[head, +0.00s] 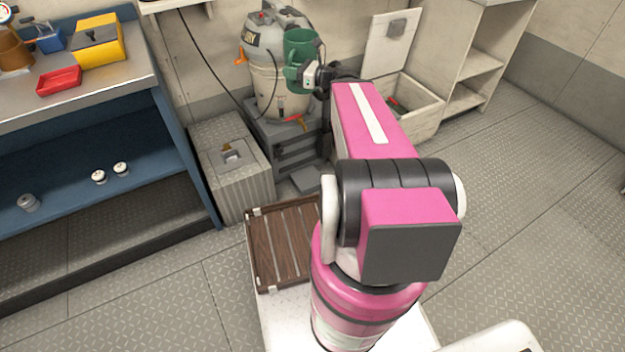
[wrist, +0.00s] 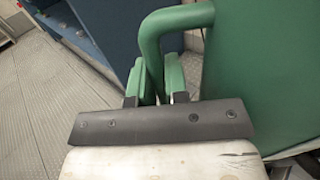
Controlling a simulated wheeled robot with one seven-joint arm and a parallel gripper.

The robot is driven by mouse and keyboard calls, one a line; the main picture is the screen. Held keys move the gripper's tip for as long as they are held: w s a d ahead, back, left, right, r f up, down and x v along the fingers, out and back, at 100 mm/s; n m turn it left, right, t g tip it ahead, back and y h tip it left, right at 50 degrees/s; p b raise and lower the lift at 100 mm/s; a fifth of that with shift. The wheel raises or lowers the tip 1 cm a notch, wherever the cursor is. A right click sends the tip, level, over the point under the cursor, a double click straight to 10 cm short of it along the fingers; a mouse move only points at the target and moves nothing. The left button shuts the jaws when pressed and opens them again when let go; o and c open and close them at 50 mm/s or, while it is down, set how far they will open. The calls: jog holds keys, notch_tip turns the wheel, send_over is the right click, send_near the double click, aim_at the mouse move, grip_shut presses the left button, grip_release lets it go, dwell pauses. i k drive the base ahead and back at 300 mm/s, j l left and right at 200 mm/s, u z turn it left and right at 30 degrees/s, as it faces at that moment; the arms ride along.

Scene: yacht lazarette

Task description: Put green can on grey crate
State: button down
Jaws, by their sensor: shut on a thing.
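The green can (head: 300,58) is upright in the head view, in front of the grey tank machine. My gripper (head: 316,78) is at its right side. In the wrist view, my fingers (wrist: 155,82) are shut on the can's side handle (wrist: 152,45), and the can's green wall (wrist: 258,75) fills the right. The can appears raised above the dark grey slatted crate (head: 295,152), which is low against the wall. My arm hides the crate's right part.
The tank machine (head: 262,45) stands behind the can, with a red-handled tool (head: 298,120) near its base. A ridged light grey box (head: 235,180) stands left of the crate. A blue workbench (head: 170,120) is farther left, and an open white bin (head: 415,110) is right.

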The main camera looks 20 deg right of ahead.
aim_at(306, 181)
jog(key=k+j+z, duration=0.1)
jog(key=j, duration=0.4)
jog(key=j+z, duration=0.1)
jog(key=j, duration=0.4)
jog(key=k+j+z, duration=0.1)
jog(key=j, duration=1.6)
jog(key=i, duration=0.05)
